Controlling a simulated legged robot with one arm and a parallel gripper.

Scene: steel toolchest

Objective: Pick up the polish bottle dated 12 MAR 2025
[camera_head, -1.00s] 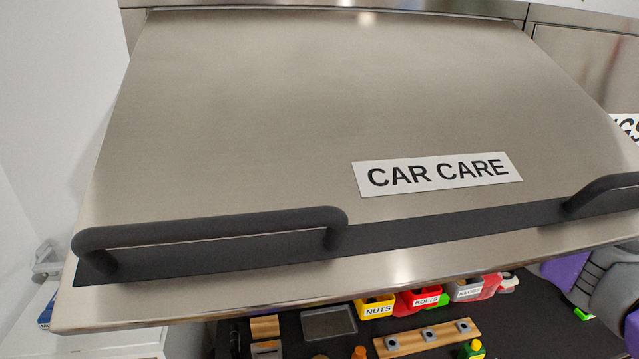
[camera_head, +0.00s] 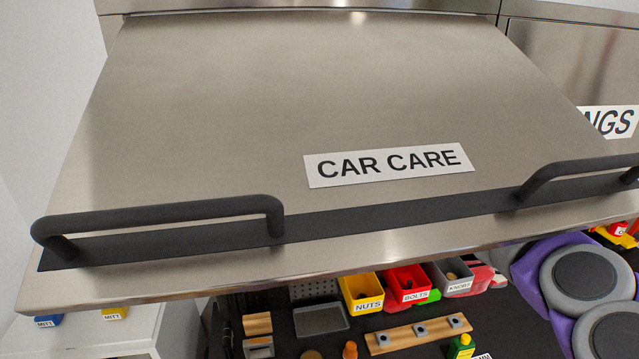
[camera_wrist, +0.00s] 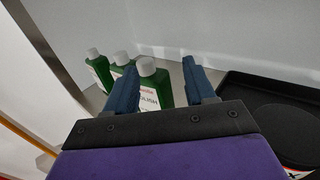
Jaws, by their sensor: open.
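In the wrist view, several green bottles with white caps stand in a row against the pale back wall. The nearest green bottle (camera_wrist: 149,92) shows a white label partly hidden by my gripper; its date is too small to read. Two more bottles, a middle one (camera_wrist: 122,62) and a far left one (camera_wrist: 98,66), stand behind it to the left. My gripper (camera_wrist: 160,75) is open, and the nearest bottle appears between its two blue fingers in the picture, with nothing held. In the head view the bottles do not show; a raised steel door labelled CAR CARE (camera_head: 270,110) fills the picture.
A black tray (camera_wrist: 245,92) lies right of the bottles. Below the door are yellow NUTS (camera_head: 362,291), red BOLTS (camera_head: 408,284) and grey KNOBS bins, and a wooden strip (camera_head: 420,333). My purple and grey arm links are at the right.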

